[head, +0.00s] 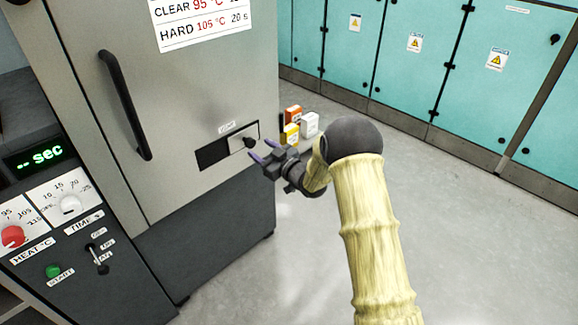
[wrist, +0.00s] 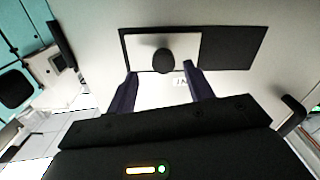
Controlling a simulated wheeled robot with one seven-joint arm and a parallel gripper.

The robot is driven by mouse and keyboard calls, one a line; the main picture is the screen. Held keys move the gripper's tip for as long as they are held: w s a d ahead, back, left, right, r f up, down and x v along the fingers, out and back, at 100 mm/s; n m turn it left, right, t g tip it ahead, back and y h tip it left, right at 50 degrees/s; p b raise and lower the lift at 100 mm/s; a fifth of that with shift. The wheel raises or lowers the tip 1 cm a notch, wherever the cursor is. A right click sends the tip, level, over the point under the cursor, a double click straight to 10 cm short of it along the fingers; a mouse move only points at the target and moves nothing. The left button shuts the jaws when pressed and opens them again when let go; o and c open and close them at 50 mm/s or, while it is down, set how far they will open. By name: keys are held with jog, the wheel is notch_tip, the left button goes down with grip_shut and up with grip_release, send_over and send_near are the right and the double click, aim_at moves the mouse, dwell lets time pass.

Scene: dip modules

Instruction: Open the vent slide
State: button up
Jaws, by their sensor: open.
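The vent slide is a pale plate (head: 239,143) with a round black knob (head: 249,142), set in a dark slot (head: 212,154) low on the steel door. The plate covers the slot's right part in the head view; the left part is dark and uncovered. In the wrist view the plate (wrist: 140,52) is at left and the dark part (wrist: 228,48) at right. My gripper (head: 263,150) is open and empty, just in front of the knob. In the wrist view its fingertips (wrist: 160,70) lie either side of the knob (wrist: 164,60); I cannot tell whether they reach it.
The door has a black handle (head: 124,104). A control panel with a red dial (head: 13,236) is at left. Orange, yellow and white boxes (head: 310,124) stand beyond my gripper. Teal cabinets (head: 400,60) line the back. The grey floor (head: 480,240) at right is clear.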

jog(key=p+v, duration=0.1)
jog(key=v, duration=1.1)
jog(key=shift+d, duration=0.15)
jog(key=s+d+r+m+g+h, duration=0.2)
jog(key=s+d+m+g+h, duration=0.2)
jog(key=s+d+m+h, duration=0.45)
jog(key=s+d+m+g+h, duration=0.1)
jog(key=s+d+g+h, duration=0.15)
jog(key=s, duration=0.65)
jog(key=s+d+m+g+h, duration=0.15)
jog(key=s+g, duration=0.25)
jog(key=s, duration=0.6)
jog(key=w+p+v, duration=0.3)
jog(key=p+v, duration=1.1)
jog(key=p, duration=0.1)
jog(key=w+r+p+v, duration=0.1)
jog(key=w+p+v, duration=0.2)
jog(key=p+v, duration=1.2)
jog(key=shift+d+r, duration=0.35)
jog(key=shift+r, duration=0.15)
jog(key=shift+w, duration=0.1)
